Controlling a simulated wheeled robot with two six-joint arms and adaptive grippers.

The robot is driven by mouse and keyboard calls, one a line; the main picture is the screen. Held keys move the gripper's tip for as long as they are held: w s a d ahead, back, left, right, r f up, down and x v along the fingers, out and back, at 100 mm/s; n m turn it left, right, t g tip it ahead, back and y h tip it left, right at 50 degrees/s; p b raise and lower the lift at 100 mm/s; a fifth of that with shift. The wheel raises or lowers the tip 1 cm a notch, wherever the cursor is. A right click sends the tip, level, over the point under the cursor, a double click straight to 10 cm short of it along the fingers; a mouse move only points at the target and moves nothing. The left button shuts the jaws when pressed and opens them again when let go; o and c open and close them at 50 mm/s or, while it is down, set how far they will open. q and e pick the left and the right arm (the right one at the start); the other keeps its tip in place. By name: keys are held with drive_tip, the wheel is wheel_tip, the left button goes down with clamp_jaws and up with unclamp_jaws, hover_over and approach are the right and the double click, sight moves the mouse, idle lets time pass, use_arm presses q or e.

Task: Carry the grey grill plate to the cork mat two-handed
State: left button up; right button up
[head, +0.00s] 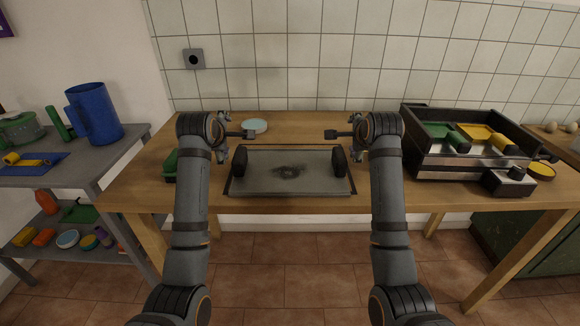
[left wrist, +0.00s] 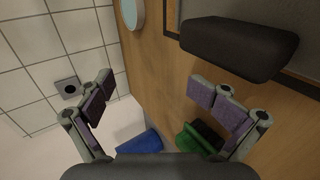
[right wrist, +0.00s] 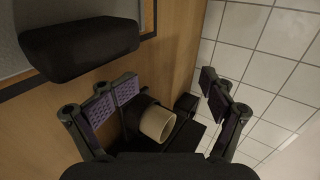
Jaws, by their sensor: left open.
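The grey grill plate (head: 270,178) lies flat near the table's front edge, with an upright black handle at each end. My left gripper (head: 230,139) is open and empty, above and behind the left handle (head: 239,160). In the left wrist view that handle (left wrist: 240,47) is ahead and right of the spread fingers (left wrist: 152,95), apart from them. My right gripper (head: 347,139) is open and empty near the right handle (head: 338,161). In the right wrist view that handle (right wrist: 80,48) is left of the spread fingers (right wrist: 166,88). I cannot make out a cork mat.
A dark tray box (head: 455,160) with green and yellow things stands on the table at the right. A pale dish (head: 254,126) lies behind the plate, a green object (head: 171,165) left of it. A cream-ended cylinder (right wrist: 157,122) is near my right gripper. A grey shelf (head: 60,172) stands left.

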drive_tip(key=shift+o, duration=0.3)
use_arm(q)
drive_tip(key=v, duration=1.2)
use_arm(e)
drive_tip(key=v, duration=1.2)
